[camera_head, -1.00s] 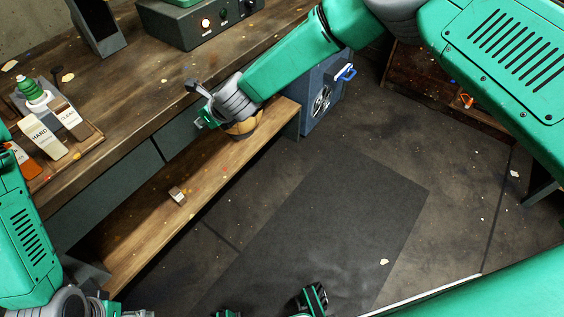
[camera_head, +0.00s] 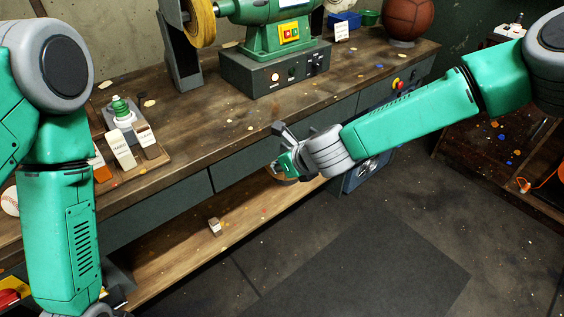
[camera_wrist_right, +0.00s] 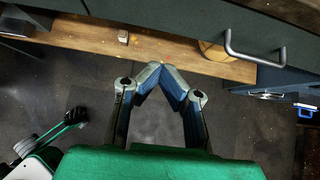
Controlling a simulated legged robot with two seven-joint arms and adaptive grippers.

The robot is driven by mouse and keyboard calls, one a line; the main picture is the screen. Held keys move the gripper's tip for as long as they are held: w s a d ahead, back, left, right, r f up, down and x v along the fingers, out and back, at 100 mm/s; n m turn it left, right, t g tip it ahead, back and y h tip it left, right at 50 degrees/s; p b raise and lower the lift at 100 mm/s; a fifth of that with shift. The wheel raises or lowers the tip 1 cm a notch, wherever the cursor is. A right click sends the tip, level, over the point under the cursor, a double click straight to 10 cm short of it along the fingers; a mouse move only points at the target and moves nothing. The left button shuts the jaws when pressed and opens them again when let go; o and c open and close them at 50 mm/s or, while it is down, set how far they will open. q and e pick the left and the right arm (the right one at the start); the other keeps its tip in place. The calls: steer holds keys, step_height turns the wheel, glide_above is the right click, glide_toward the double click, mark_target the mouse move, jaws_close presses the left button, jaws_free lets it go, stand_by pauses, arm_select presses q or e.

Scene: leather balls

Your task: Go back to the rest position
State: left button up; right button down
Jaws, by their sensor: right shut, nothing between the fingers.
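My right gripper (camera_head: 279,146) is in front of the workbench's (camera_head: 240,110) front edge, above the lower shelf. In the right wrist view its fingertips (camera_wrist_right: 162,72) meet, with nothing between them. My left arm hangs down along the left side of the head view, and its hand is largely cut off at the bottom edge. A dark, green-edged part at the left of the right wrist view looks like my left gripper (camera_wrist_right: 74,118); its fingers are not clear.
A bench grinder (camera_head: 275,25) and a brown ball (camera_head: 408,15) stand on the bench. A baseball (camera_head: 10,201) and a tray of bottles (camera_head: 165,158) are at left. The lower shelf (camera_head: 250,235) holds a small block (camera_head: 215,227). The floor mat (camera_head: 380,270) is clear.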

steer(key=s+d+f+n+g+h, duration=0.1)
steer(key=s+d+f+n+g, duration=0.1)
steer(key=s+d+f+n, duration=0.65)
steer(key=s+d+f+n+g+h, duration=0.2)
steer(key=s+d+f+n, duration=0.35)
steer(key=s, duration=0.65)
steer(key=s+d+n+g+h, duration=0.2)
steer(key=s+d+n, duration=1.2)
steer(key=s, duration=0.2)
steer(key=shift+s+d+n+h, duration=0.2)
steer(key=shift+n+h, duration=0.1)
steer(key=shift+n, duration=0.1)
steer(key=shift+a, duration=0.2)
